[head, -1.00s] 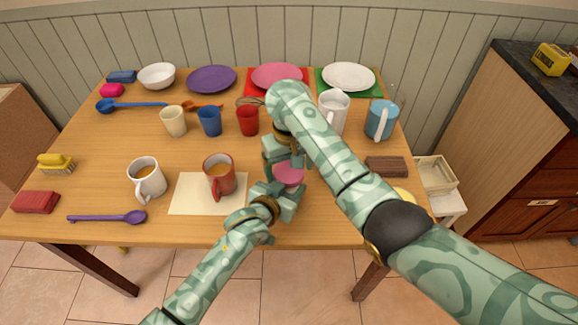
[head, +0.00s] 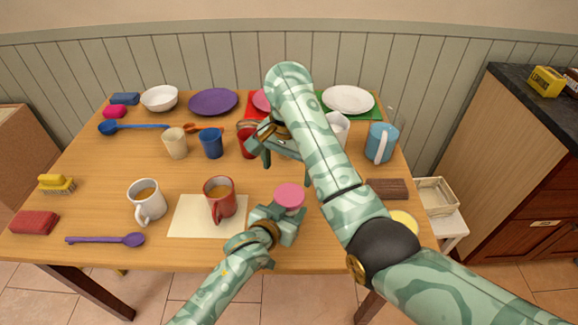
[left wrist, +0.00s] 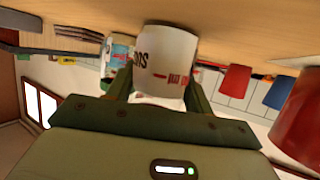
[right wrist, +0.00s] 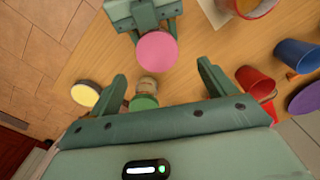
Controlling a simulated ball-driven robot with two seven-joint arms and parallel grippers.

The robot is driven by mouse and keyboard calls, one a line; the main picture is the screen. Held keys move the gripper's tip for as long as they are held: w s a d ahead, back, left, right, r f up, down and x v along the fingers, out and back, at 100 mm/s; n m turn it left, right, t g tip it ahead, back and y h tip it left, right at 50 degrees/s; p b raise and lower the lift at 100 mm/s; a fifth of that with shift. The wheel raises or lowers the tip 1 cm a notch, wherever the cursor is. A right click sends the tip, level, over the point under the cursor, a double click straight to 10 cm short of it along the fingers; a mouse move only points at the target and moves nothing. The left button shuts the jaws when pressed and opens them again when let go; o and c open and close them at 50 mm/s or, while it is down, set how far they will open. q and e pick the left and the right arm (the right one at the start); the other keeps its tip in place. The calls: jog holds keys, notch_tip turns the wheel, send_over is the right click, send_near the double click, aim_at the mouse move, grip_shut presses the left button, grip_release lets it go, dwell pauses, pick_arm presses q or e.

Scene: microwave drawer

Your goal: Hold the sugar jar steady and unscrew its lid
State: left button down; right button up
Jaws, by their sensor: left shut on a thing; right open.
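The sugar jar (left wrist: 167,62) is white with red lettering in the left wrist view. Its round pink lid (head: 289,196) sits on top in the head view, and the lid also shows in the right wrist view (right wrist: 157,50). My left gripper (head: 279,222) is shut around the jar's body near the table's front edge. My right gripper (head: 277,150) is open and empty, behind the lid in the head view and apart from it. Its two fingers (right wrist: 163,82) are spread in the right wrist view. My right arm hides part of the table.
A red mug (head: 219,200) stands left of the jar on a cream mat (head: 190,222). A green-lidded jar (right wrist: 144,103) and a yellow-lidded jar (right wrist: 86,94) stand nearby. Cups and plates fill the back. A brown block (head: 386,188) lies at right.

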aim_at(289, 194)
jog(key=shift+d+m, duration=0.2)
jog(key=shift+m, duration=1)
jog(key=shift+f+m, duration=0.25)
jog(key=shift+m, duration=0.05)
notch_tip(289, 194, down, 8)
jog(key=shift+r, duration=0.25)
jog(key=c, duration=1.1)
jog(key=n, duration=1.3)
jog(key=shift+r+n, duration=0.1)
jog(key=shift+n, duration=0.2)
